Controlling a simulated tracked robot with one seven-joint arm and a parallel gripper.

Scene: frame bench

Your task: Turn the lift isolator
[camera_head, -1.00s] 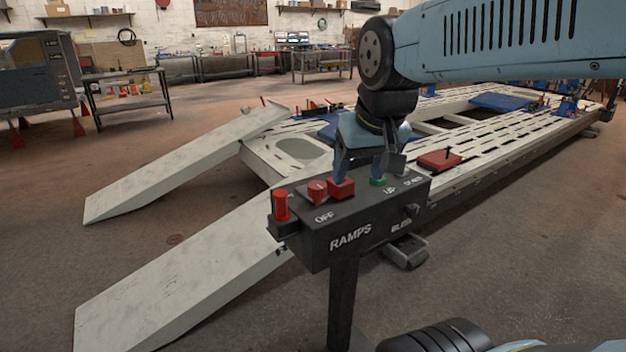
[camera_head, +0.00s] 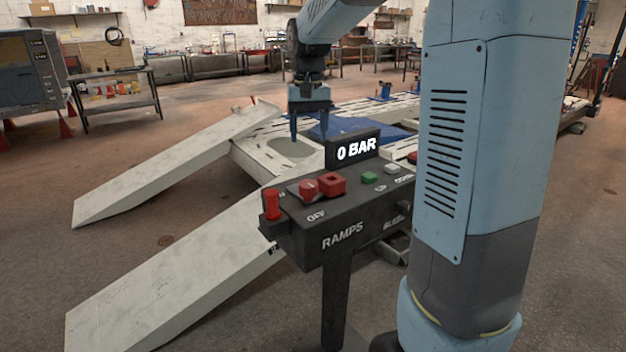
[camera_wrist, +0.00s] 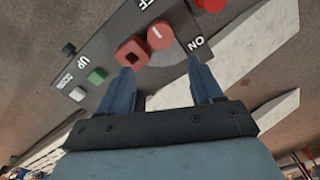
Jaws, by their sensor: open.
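The control box (camera_head: 300,237) stands on a post and carries OFF and RAMPS lettering. Its round red knob (camera_head: 308,189), with a short white line on its face, sits between OFF and ON in the wrist view (camera_wrist: 160,35); I cannot tell which label the line points to. A square red piece with a square recess (camera_head: 331,184) is beside the knob. My gripper (camera_head: 309,138) is open and empty, pointing down above the box. In the wrist view its fingertips (camera_wrist: 160,68) are spread wider than the knob and appear clear of it.
A red cylinder (camera_head: 271,204) stands at the box's left end. Green (camera_head: 370,178) and white (camera_head: 393,168) buttons are to the right. A "0 BAR" display (camera_head: 358,148) rises behind the panel. Pale ramps (camera_head: 150,290) slope down at left. My arm hides the right side.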

